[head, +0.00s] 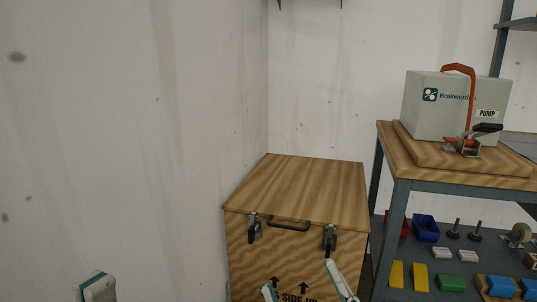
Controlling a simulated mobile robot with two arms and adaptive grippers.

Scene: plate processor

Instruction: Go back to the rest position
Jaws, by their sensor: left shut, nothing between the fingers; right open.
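Neither gripper shows clearly in the head view. A white and green part of my own body shows at the lower left edge, against the wall. Two slim white and green parts of mine rise from the bottom edge in front of the wooden crate (300,190). Their lower ends are cut off by the frame. The right one reaches close to the crate's right latch (330,238) in the picture; I cannot tell whether it touches. The crate's lid is down.
The crate has a left latch (254,229) and a dark handle (289,226). On the right, a workbench (450,186) carries a grey pump box (425,105) and a red-handled clamp (465,144). A bare wall (130,140) fills the left.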

